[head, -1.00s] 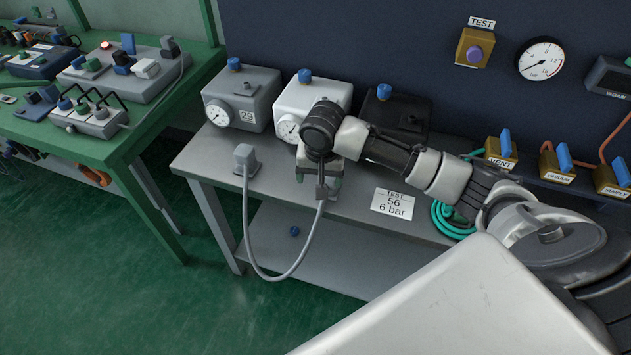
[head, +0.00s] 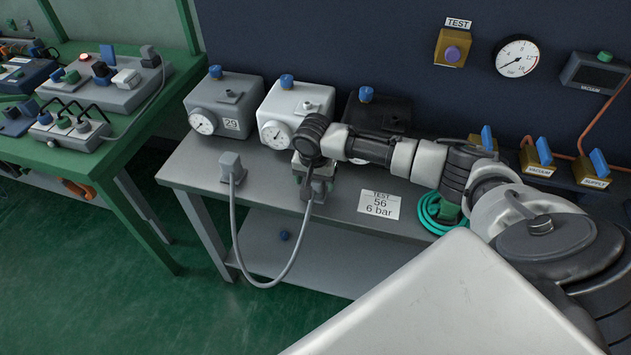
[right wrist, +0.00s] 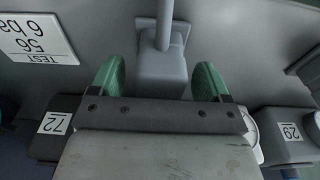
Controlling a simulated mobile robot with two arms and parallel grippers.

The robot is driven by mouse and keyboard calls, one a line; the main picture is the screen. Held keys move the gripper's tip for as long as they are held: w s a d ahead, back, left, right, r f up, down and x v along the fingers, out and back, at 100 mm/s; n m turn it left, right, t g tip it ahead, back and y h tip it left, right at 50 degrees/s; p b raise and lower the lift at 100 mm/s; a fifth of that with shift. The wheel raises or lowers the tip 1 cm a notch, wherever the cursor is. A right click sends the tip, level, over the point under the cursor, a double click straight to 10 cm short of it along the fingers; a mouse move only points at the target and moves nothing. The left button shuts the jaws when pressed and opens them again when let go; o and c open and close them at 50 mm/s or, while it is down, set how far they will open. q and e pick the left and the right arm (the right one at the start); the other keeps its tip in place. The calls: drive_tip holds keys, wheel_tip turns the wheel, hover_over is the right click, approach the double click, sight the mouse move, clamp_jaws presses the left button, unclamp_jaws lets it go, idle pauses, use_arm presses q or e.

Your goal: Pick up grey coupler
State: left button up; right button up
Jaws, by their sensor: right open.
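A grey block-shaped coupler (right wrist: 162,75) on the end of a grey hose sits between the two green fingers of my right gripper (right wrist: 160,85) in the right wrist view. Small gaps show on both sides of it, so the gripper is open around it. In the head view my right gripper (head: 315,183) points down over the grey bench, in front of the white gauge box; my wrist partly hides the coupler there. The hose (head: 268,284) loops below the bench edge to another grey block (head: 232,168) standing on the bench at left. My left gripper is out of view.
Grey (head: 222,105), white (head: 305,100) and black (head: 385,115) boxes stand behind the gripper. A "TEST 56 6 bar" card (head: 379,204) and a coiled teal hose (head: 432,213) lie to its right. A green table (head: 120,150) stands at left.

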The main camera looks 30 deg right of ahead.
drive_tip(key=shift+f, duration=0.7)
drive_tip(key=c, duration=1.1)
drive_tip(key=shift+r, duration=0.1)
drive_tip(key=shift+w+d+r, duration=0.1)
drive_tip(key=shift+r, duration=0.4)
wheel_tip(320, 180, up, 3)
drive_tip(key=shift+f, duration=0.15)
drive_tip(key=s+d+r+b, duration=0.1)
drive_tip(key=s+d+r, duration=0.6)
drive_tip(key=s, duration=0.2)
drive_tip(key=shift+d, duration=0.15)
